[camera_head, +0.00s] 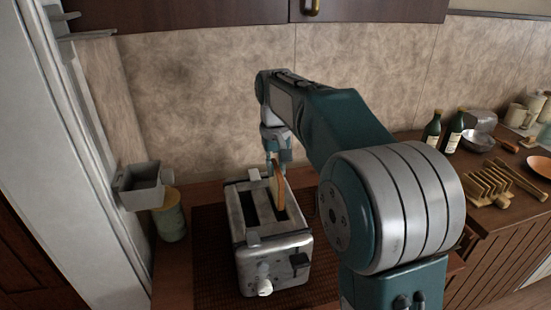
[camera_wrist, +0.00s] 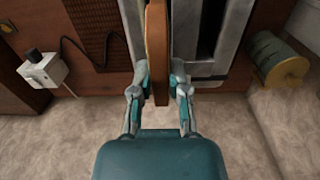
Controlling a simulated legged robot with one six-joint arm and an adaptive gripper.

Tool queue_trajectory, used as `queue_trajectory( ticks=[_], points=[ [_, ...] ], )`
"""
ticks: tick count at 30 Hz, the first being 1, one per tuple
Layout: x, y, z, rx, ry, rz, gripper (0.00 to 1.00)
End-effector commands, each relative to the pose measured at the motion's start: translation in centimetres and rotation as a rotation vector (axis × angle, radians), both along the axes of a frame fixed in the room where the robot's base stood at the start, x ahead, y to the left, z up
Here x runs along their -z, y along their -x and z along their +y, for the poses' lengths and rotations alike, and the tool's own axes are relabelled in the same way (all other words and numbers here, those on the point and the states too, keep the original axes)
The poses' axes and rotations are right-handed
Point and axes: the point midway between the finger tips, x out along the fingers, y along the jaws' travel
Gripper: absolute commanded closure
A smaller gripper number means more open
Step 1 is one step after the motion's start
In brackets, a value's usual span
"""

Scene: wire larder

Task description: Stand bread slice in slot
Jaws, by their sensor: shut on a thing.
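A silver toaster (camera_head: 273,262) with two long slots stands on the counter in the head view. A bread slice (camera_head: 276,187) with a brown crust stands upright on edge over the toaster's right-hand slot. My gripper (camera_head: 277,158) is above the toaster's far end, shut on the slice. In the wrist view the gripper (camera_wrist: 159,88) has a finger on each side of the bread slice (camera_wrist: 157,45). The toaster (camera_wrist: 205,70) lies beyond, with one dark slot open beside the slice. The slice hides the slot under it, so I cannot tell how deep it sits.
A grey wall box (camera_head: 140,187) and a canister (camera_head: 170,215) are close on the toaster's left. A wooden rack (camera_head: 490,184), two bottles (camera_head: 452,131) and bowls are on the right counter. A wall socket with a plug (camera_wrist: 43,68) shows in the wrist view.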

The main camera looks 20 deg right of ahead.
Motion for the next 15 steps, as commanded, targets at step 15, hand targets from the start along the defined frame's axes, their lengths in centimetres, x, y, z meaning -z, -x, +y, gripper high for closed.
queue_trajectory(
  ticks=[15],
  points=[
    [4.0, 0.0, 0.0, 0.000, 0.000, 0.002, 1.00]
  ],
)
